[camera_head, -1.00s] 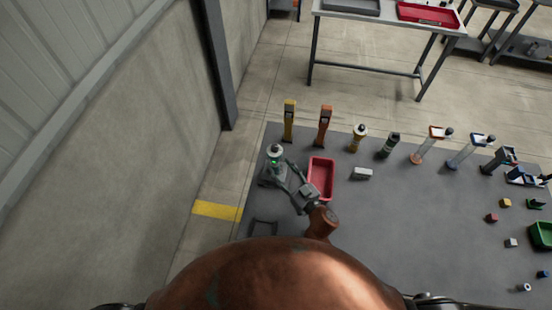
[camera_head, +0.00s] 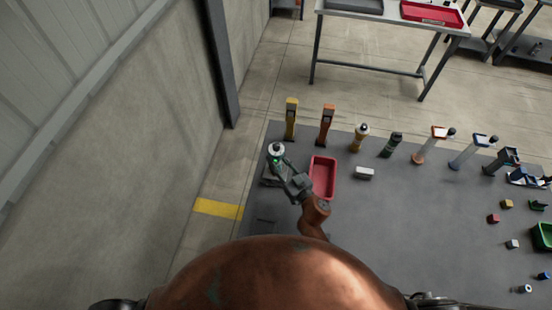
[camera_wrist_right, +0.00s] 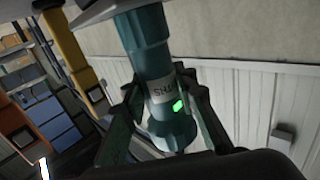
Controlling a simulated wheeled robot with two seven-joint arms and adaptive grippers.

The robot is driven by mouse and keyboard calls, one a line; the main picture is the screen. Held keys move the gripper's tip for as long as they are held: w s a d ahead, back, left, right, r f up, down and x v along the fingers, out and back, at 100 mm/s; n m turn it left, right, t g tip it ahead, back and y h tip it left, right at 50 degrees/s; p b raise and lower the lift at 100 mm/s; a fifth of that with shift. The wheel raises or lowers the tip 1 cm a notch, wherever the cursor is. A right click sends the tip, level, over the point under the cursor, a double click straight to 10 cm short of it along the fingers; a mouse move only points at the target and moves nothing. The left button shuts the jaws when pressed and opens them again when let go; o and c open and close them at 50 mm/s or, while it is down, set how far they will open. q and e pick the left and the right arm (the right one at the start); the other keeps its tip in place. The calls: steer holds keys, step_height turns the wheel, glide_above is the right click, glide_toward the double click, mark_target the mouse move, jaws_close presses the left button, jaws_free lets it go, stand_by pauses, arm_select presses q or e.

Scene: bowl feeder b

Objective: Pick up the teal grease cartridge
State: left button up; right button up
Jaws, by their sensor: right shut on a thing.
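The teal grease cartridge (camera_wrist_right: 150,60) fills the middle of the right wrist view, with a pale label and a bright green patch on it. My right gripper (camera_wrist_right: 160,105) is shut on it, with dark fingers on both sides of its body. In the head view the cartridge (camera_head: 276,152) is small and upright at the left end of the grey table, with a pale cap. My right gripper (camera_head: 283,166) is against it there. A grey block (camera_head: 270,177) shows just below it; contact between them cannot be told. My left gripper is not in view.
A red bin (camera_head: 323,178) stands just right of my arm. A yellow dispenser (camera_head: 290,120) and an orange one (camera_head: 326,125) stand behind. A pale block (camera_head: 364,173) lies right of the bin. The middle of the grey table (camera_head: 420,220) is clear.

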jaws_close()
steer(key=shift+r, duration=0.15)
